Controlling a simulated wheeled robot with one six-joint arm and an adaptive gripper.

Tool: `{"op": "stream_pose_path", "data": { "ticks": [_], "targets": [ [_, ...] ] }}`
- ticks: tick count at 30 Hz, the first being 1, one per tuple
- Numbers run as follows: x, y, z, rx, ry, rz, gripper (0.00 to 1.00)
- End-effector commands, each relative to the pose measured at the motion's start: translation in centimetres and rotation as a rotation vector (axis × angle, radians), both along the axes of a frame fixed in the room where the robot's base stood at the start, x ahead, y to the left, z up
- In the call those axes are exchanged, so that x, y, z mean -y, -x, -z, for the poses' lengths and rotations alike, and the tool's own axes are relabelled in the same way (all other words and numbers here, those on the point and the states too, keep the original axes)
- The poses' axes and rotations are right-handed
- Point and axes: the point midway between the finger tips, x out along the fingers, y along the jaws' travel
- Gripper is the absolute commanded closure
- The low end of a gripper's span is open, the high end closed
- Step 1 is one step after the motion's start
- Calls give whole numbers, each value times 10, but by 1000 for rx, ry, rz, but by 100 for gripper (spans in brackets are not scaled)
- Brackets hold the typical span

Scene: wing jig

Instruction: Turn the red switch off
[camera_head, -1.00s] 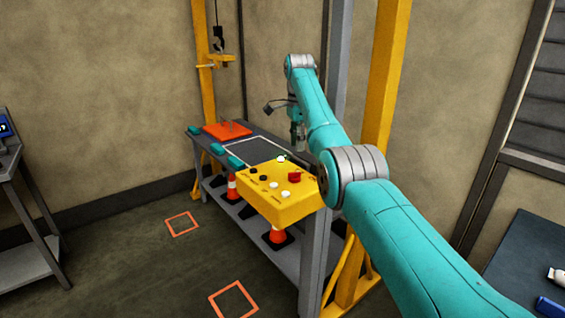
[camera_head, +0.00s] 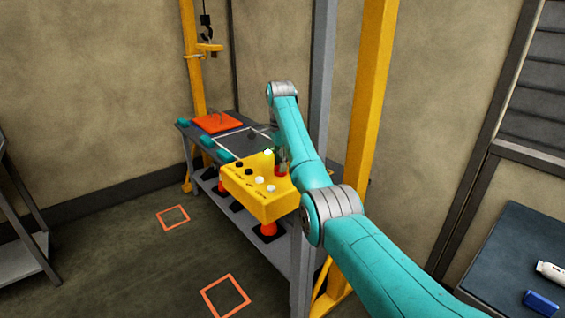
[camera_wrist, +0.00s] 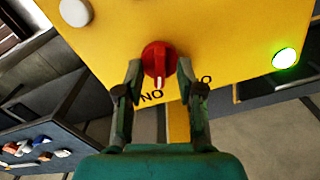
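The red switch (camera_wrist: 159,58) is a round knob on the yellow control box (camera_wrist: 225,35). Its pale pointer line is toward the bottom of the wrist view, near the upside-down ON lettering. My gripper (camera_wrist: 160,66) is open, with one fingertip on each side of the knob and small gaps that look clear. A green lamp (camera_wrist: 284,58) on the box is lit. In the head view the yellow box (camera_head: 258,202) stands at the near end of the table, and my gripper (camera_head: 280,160) is over the red switch (camera_head: 278,172), partly hiding it.
White and black buttons (camera_head: 260,180) sit beside the switch; one white button (camera_wrist: 75,12) shows in the wrist view. The grey table (camera_head: 185,145) carries an orange plate (camera_head: 217,122). A grey post (camera_head: 322,70) and a yellow post (camera_head: 372,90) stand close to my arm.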

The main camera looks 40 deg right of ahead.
Motion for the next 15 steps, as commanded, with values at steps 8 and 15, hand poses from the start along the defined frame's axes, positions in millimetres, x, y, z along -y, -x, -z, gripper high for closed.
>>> {"op": "stream_pose_path", "data": {
  "ticks": [8, 15],
  "targets": [
    [-1, 0, 3, 0, 0, 0, 62],
    [-1, 0, 3, 0, 0, 0, 100]
  ]
}}
